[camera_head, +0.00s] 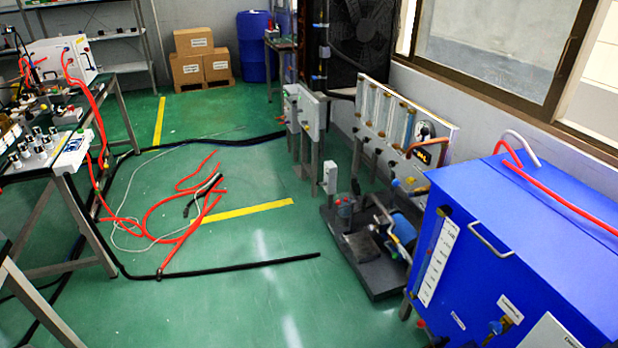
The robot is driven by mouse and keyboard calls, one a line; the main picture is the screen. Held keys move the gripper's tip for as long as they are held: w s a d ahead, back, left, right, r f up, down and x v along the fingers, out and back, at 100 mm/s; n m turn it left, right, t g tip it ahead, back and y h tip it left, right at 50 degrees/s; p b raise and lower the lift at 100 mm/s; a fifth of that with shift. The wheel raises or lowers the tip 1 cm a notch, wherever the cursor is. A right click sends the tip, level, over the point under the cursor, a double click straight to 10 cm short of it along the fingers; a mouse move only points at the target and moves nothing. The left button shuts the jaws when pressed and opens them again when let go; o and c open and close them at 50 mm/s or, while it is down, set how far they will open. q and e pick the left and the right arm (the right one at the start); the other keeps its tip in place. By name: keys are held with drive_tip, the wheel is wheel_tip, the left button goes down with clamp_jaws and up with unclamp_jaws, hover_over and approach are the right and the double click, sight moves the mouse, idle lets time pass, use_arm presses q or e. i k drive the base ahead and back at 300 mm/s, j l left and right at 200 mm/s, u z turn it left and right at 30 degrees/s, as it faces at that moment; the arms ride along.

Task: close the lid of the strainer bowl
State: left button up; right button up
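I cannot pick out a strainer bowl or its lid with certainty. A low dark skid (375,278) on the floor at right of centre carries a blue motor-like unit (403,231). A small reddish and grey fitting (345,207) stands at the skid's far left side, too small to identify. A large blue tank cabinet (530,235) with a handle stands at the right. Neither of my grippers is in view.
Red hoses (165,215) and a black cable (240,268) lie on the green floor (240,310). A workbench (60,170) stands left. A panel with clear tubes (385,120) stands behind the skid. Cardboard boxes (187,70) and a blue drum (253,50) are at the back.

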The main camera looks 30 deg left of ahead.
sight(354, 183)
drive_tip(key=u, duration=0.55)
drive_tip(key=i+j, duration=0.25)
drive_tip(key=i, duration=0.25)
drive_tip(key=i+j+z, duration=0.1)
drive_tip(key=i+j, duration=0.15)
drive_tip(key=i, duration=0.2)
